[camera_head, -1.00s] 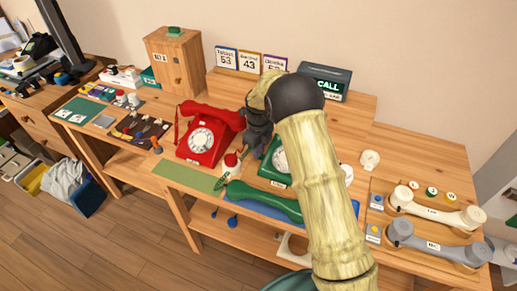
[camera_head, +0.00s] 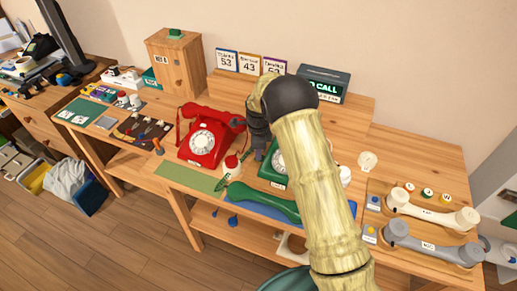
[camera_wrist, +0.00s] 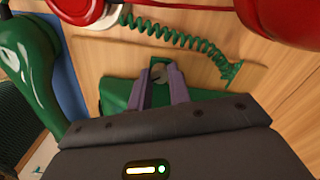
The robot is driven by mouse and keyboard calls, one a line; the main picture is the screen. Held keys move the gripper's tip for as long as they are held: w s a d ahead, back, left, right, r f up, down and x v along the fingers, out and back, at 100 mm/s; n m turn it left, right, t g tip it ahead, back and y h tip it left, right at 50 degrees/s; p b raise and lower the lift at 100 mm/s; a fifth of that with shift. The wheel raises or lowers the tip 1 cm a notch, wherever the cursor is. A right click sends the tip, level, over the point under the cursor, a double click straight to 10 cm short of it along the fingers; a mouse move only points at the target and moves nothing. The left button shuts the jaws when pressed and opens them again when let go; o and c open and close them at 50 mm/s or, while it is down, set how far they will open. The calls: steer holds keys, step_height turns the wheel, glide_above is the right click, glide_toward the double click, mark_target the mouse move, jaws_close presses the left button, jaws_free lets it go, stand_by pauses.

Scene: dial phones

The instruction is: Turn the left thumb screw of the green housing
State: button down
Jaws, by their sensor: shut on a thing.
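The green housing (camera_head: 278,161) of a dial phone stands on the bench, partly hidden behind my arm in the head view. It also shows in the wrist view (camera_wrist: 118,95), under my gripper. In the head view my gripper (camera_head: 259,152) is at the left side of the green housing. The rest of the housing is hidden by the gripper body.
The green handset (camera_head: 262,202) lies in front of the housing on a blue mat (camera_head: 290,218). A coiled green cord (camera_wrist: 190,37) runs close to the fingers in the wrist view. A red phone (camera_head: 208,138) stands just left. Cream (camera_head: 432,211) and grey (camera_head: 430,244) handsets lie at the right.

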steer(key=n, duration=0.3)
steer(key=shift+r+n+p, duration=0.1)
steer(key=shift+n+p, duration=0.3)
steer(key=n, duration=0.3)
steer(key=shift+n, duration=0.3)
steer(key=n, duration=0.3)
steer(key=shift+n+p, duration=0.3)
steer(key=shift+p, duration=0.1)
steer(key=n, duration=0.3)
steer(key=shift+n, duration=0.3)
steer(key=n, duration=0.6)
steer(key=shift+p, duration=0.4)
steer(key=n, duration=0.6)
steer(key=shift+n+p, duration=0.3)
steer(key=c, duration=1.3)
jaws_free()
